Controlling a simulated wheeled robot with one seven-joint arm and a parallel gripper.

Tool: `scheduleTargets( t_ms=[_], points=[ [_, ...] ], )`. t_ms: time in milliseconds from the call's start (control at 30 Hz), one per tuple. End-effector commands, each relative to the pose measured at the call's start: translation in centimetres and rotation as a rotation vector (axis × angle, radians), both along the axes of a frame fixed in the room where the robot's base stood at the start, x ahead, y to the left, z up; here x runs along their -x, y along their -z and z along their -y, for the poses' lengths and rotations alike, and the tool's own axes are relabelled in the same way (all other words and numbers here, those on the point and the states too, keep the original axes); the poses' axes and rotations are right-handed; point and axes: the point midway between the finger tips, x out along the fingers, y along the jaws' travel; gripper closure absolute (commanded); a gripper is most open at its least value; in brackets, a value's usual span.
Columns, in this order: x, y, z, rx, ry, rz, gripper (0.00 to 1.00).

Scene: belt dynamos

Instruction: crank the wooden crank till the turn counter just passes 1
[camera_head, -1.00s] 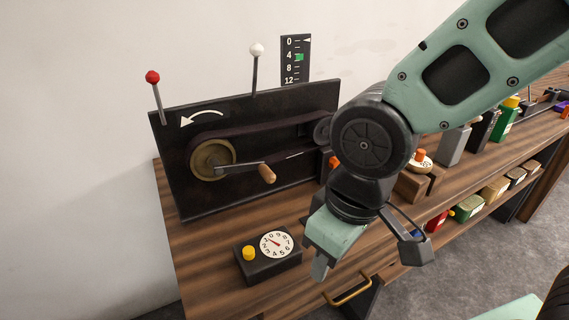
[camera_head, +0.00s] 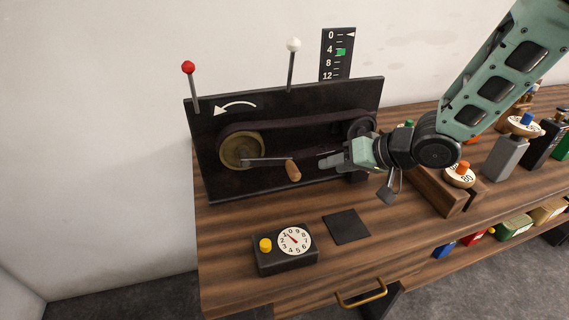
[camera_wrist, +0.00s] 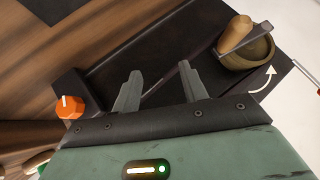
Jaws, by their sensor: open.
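The wooden crank handle (camera_head: 293,170) sits at the right end of a grey crank arm on a brass pulley (camera_head: 240,150), at the left of a black upright panel (camera_head: 285,183). In the wrist view the handle (camera_wrist: 238,30) is at the upper right. My gripper (camera_head: 322,161) is open and empty, just right of the handle and apart from it, pointing left; its fingers (camera_wrist: 160,88) show in the wrist view. A white numbered dial (camera_head: 294,240) on a black box has a red pointer toward the upper left. A 0–12 scale (camera_head: 337,54) has a white pointer at 0 and a green mark near 4.
A red-knobbed lever (camera_head: 188,68) and a white-knobbed lever (camera_head: 293,45) rise above the panel. A curved white arrow (camera_head: 235,106) points left. A yellow button (camera_head: 265,245) is on the dial box. A dark square (camera_head: 346,226) lies on the table. An orange knob (camera_head: 463,168) is at right.

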Motion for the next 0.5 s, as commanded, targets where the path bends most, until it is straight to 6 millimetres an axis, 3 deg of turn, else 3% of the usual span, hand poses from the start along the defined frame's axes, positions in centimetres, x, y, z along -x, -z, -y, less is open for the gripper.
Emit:
scheduleTargets(
  t_ms=[133,300,500],
  points=[
    [-0.4,0.3,1.1,-0.322,-0.032,-0.121,0.57],
    [1.9,-0.1,3.0,-0.652,-0.107,-0.330,0.57],
    [4.2,-0.9,4.9,-0.852,-0.173,-0.505,0.57]
  ],
)
